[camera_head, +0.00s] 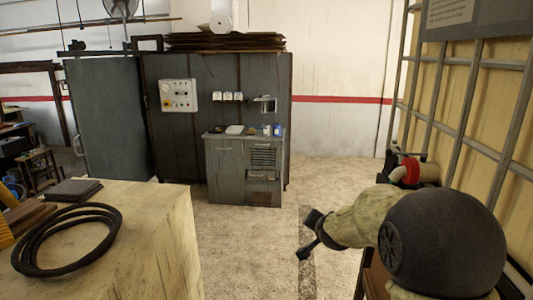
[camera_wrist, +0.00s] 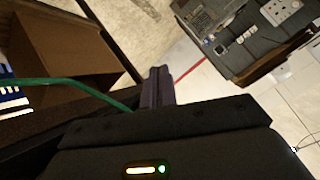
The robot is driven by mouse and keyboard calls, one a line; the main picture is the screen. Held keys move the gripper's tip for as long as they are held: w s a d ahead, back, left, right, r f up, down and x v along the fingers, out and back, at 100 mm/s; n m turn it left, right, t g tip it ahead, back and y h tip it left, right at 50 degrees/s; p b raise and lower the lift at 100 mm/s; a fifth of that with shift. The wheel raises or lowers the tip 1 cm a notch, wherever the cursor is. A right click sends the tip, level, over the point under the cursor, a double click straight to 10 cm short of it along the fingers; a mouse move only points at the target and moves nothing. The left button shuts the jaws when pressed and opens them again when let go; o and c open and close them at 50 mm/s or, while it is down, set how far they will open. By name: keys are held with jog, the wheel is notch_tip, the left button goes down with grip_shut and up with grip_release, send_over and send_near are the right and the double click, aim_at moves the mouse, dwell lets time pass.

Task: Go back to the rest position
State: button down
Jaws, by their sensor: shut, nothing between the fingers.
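My arm reaches in from the right of the head view, with a dark rounded link and a mottled sleeve. My gripper (camera_head: 303,254) shows small and dark at the sleeve's end, over the pale floor and pointing down-left. In the wrist view the two fingers of my gripper (camera_wrist: 157,86) stand together at the middle, shut, with nothing between them. No object is in contact with the fingertips. The wrist view is strongly tilted.
A metal rack (camera_head: 455,100) lines the right wall, with a red-and-cream item (camera_head: 407,172) beside it. A pale block (camera_head: 160,235) at left carries black cable coils (camera_head: 68,238). A grey cabinet (camera_head: 245,170) stands behind. The wrist view shows a brown box (camera_wrist: 65,45) and green cable (camera_wrist: 75,88). Central floor is clear.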

jog(key=s+f+n+g+b, duration=0.1)
jog(key=s+f+n+g, duration=0.2)
jog(key=s+f, duration=0.4)
jog(key=s+f+n+g, duration=0.4)
jog(key=s+f+g, duration=0.1)
jog(key=s, duration=1.6)
jog(key=shift+s+f+y+b, duration=0.3)
jog(key=shift+f+b, duration=0.1)
jog(key=shift+f, duration=0.45)
jog(key=shift+w, duration=0.1)
